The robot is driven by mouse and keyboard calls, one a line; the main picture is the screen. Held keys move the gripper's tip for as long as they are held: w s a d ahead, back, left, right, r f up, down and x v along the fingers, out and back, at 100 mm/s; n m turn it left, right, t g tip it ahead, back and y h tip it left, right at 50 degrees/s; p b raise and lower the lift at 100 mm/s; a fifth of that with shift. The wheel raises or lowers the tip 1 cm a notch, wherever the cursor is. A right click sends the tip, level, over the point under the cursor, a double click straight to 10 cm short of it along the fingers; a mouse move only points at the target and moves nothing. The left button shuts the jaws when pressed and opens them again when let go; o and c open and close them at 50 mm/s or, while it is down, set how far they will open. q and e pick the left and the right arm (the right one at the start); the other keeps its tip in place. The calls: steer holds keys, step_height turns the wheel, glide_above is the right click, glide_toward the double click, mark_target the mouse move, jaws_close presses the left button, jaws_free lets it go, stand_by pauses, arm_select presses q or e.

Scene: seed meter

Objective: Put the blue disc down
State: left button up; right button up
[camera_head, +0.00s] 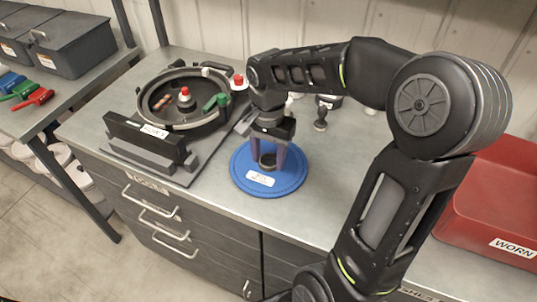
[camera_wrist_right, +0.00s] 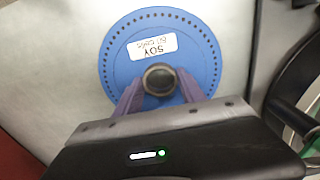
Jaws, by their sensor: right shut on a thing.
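The blue disc (camera_head: 284,182) is round and flat, with a ring of small holes near its rim, a white label and a dark central knob. It appears to lie flat at the worktop, though I cannot tell whether it touches the surface. It also shows in the right wrist view (camera_wrist_right: 118,62). My right gripper (camera_head: 268,160) points down over the disc. Its two purple fingers (camera_wrist_right: 158,88) are shut on the dark knob (camera_wrist_right: 159,79). My left gripper is not in view.
The seed meter housing (camera_head: 143,112), a black round ring on a grey base, stands to the left of the disc. A dark block with a label (camera_head: 150,138) stands at its front. A red bin labelled WORN (camera_head: 490,215) is at the right. Small dark parts (camera_head: 320,122) stand behind the disc.

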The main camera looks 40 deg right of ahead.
steer(key=shift+f, duration=0.2)
steer(key=o, duration=1.3)
steer(key=shift+r, duration=0.15)
step_height(320, 180, up, 12)
steer(key=shift+r, duration=0.1)
